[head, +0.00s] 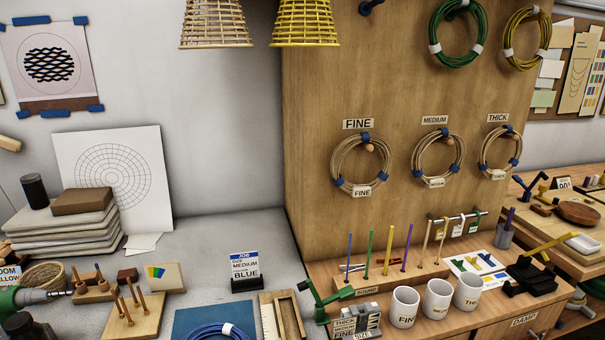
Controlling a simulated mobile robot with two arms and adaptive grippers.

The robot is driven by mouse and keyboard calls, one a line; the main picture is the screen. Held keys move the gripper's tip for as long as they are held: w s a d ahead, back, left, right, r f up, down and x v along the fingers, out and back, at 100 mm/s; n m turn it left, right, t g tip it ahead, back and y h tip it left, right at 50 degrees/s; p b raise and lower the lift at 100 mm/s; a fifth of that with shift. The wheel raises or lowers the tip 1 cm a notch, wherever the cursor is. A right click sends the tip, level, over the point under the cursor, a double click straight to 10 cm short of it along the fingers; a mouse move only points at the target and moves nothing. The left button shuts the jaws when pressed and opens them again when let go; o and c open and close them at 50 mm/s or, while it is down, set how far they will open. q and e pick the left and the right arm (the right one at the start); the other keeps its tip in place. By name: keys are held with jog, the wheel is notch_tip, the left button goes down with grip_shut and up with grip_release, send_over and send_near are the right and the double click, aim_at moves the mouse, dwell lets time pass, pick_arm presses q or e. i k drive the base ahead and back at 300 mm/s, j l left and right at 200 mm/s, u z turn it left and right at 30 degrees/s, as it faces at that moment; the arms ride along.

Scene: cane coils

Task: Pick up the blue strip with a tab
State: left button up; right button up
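I cannot single out a blue strip with a tab for certain. A short metal rail (457,217) on the wooden panel carries several small coloured strips with pale tags, too small to read clearly. Beside it, a white sheet (477,263) shows yellow, blue and green shapes. A thin blue rod (349,258) stands upright with other coloured rods on the wooden ledge. A blue cane coil (222,332) with a white band lies at the bottom edge, partly cut off. Neither of my grippers is in view.
Three white mugs (404,307) stand at the ledge's front. A green tool (325,298) and a black device with a yellow lever (532,272) flank them. A job card (245,270) reads medium, blue. Cane coils (360,165) hang on the panel. The grey tabletop (215,245) is clear behind the card.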

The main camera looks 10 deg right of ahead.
aim_at(486, 258)
jog(key=z, duration=1.6)
jog(key=u, duration=1.9)
jog(key=l, duration=0.85)
